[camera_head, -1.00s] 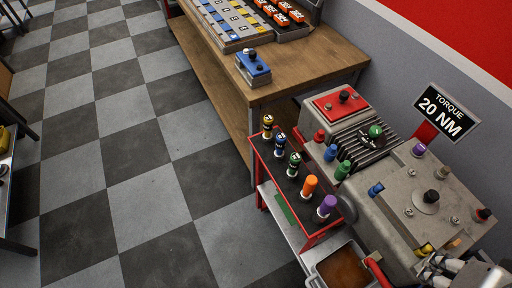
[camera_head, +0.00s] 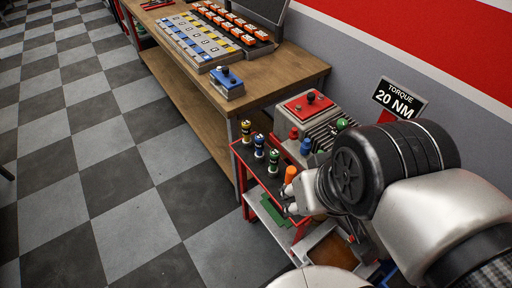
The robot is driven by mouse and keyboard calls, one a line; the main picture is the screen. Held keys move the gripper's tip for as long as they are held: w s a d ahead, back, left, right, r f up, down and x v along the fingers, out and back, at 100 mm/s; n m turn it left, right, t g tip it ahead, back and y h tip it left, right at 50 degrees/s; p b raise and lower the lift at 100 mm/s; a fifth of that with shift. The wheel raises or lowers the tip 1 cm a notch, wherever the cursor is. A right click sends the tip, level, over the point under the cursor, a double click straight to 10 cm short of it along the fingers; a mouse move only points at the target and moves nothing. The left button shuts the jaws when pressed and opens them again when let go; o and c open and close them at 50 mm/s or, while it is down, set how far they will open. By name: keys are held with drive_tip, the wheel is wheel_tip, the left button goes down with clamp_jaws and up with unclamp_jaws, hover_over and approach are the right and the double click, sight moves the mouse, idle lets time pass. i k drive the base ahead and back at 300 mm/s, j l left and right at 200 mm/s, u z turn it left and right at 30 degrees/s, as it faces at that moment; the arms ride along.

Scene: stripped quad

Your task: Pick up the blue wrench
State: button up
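No item can be clearly made out as a blue wrench. A handle with blue bands (camera_head: 259,147) stands upright in the red-edged rack (camera_head: 264,181), between a yellow-banded handle (camera_head: 246,130) and a green-banded handle (camera_head: 274,160). A blue knob-like piece (camera_head: 305,146) stands on the grey machine behind the rack. My gripper (camera_head: 291,198) is at the right end of the rack, close to the orange handle (camera_head: 291,175); I cannot tell whether they touch. Its fingers are small and partly hidden, so their opening is unclear. My arm hides much of the machine and the rack's right end.
A wooden bench (camera_head: 262,88) behind the rack holds a blue-topped box (camera_head: 226,82) and a tray of orange blocks (camera_head: 232,28). A brown-lined bin (camera_head: 331,250) is below my arm. The checkered floor at left is clear.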

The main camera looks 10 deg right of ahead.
sight(260, 140)
drive_tip(key=i+j+z, duration=0.15)
drive_tip(key=i+j, duration=0.15)
drive_tip(key=i+j+z, duration=0.15)
drive_tip(key=j, duration=0.3)
drive_tip(key=i+j+z, duration=0.2)
drive_tip(key=i+j, duration=0.2)
